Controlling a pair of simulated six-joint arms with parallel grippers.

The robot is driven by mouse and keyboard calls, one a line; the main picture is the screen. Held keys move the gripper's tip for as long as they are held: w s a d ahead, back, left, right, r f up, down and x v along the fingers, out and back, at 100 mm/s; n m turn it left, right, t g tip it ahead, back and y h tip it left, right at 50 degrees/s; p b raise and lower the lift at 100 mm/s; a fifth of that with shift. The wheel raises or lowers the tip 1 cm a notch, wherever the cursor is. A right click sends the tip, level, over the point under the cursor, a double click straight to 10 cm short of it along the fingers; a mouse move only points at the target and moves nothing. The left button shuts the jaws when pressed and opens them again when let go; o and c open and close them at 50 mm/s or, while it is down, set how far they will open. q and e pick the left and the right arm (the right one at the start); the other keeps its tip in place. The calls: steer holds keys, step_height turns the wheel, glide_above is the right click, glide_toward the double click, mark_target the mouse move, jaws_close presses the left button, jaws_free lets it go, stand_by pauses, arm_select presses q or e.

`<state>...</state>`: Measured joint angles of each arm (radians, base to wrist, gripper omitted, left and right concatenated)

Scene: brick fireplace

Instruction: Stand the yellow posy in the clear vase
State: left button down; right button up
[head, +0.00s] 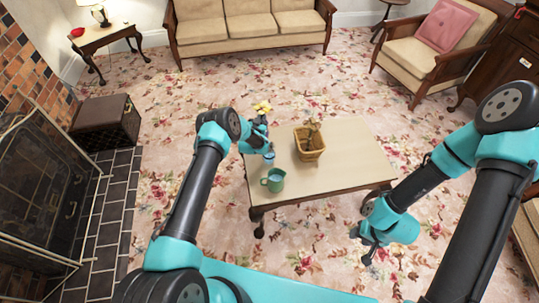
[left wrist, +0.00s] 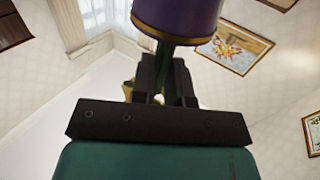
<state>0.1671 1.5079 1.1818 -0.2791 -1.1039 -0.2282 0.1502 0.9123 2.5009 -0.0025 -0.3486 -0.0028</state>
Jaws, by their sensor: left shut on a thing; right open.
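My left gripper (head: 260,122) is above the left part of the low table (head: 350,150), shut on the yellow posy (head: 262,107), whose yellow blooms show at the top. In the left wrist view a green stem passes between the fingers (left wrist: 161,88), with bits of yellow beside them. A purple piece with a gold rim (left wrist: 178,18) lies just past the fingertips; I cannot tell what it belongs to. A small pale bluish thing (head: 268,156) below the gripper may be the clear vase, partly hidden by my arm. My right gripper (head: 369,255) is open and empty over the carpet.
A green mug (head: 273,180) stands at the table's near left. A woven basket with a plant (head: 309,143) stands near the middle. The table's right half is clear. A sofa (head: 250,28), armchair (head: 420,52) and fireplace screen (head: 40,190) are farther off.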

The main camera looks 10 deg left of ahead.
arm_select(q)
steer(key=shift+r, duration=7)
steer(key=s+d+f+n+y, duration=0.1)
steer(key=s+d, duration=1.7)
steer(key=s, duration=0.2)
steer(key=shift+d+f+y, duration=0.25)
steer(key=shift+y, duration=0.05)
steer(key=shift+w, duration=0.1)
